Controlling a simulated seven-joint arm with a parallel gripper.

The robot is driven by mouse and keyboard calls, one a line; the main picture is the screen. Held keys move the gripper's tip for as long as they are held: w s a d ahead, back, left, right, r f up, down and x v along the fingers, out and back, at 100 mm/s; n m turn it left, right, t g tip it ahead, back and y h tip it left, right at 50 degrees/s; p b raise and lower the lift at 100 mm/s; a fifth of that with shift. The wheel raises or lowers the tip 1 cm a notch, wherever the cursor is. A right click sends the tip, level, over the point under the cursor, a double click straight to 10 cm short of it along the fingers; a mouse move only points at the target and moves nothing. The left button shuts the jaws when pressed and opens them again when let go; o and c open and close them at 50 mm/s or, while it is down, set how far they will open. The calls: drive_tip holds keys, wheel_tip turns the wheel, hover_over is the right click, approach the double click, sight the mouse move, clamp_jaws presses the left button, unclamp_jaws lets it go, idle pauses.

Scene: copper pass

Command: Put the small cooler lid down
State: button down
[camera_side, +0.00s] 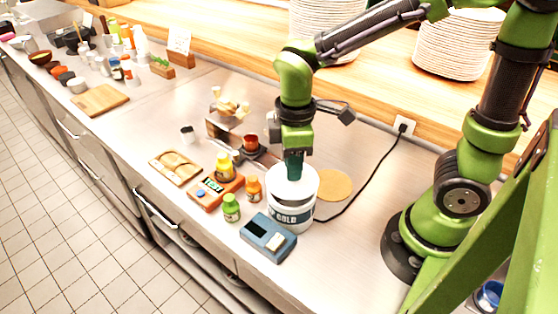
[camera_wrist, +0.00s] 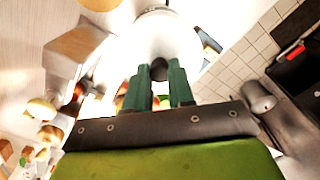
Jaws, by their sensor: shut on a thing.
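The small cooler (camera_side: 292,216) is a white round tub with a dark "COLD" label, standing on the steel counter. Its white round lid (camera_side: 308,181) is at the cooler's mouth in the side view; I cannot tell whether it rests on the rim or hangs just above. My gripper (camera_side: 293,178) points down over the middle of the lid. In the wrist view my green fingers (camera_wrist: 159,80) are shut on the lid's dark knob (camera_wrist: 159,68), with the white lid (camera_wrist: 167,35) beyond them.
A tan round mat (camera_side: 334,186) lies right of the cooler. A blue-grey device (camera_side: 268,238) stands close in front. A black cable (camera_side: 362,187) runs behind. The counter right of the mat is mostly clear.

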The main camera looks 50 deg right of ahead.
wheel_tip(320, 180, up, 12)
drive_tip(key=s+d, duration=0.2)
drive_tip(key=d, duration=1.2)
wheel_tip(320, 180, down, 19)
drive_tip(key=shift+d, duration=0.1)
drive_tip(key=shift+f, duration=2.2)
drive_tip(key=shift+f, duration=0.1)
drive_tip(key=c, duration=1)
unclamp_jaws()
drive_tip(key=shift+o, duration=0.2)
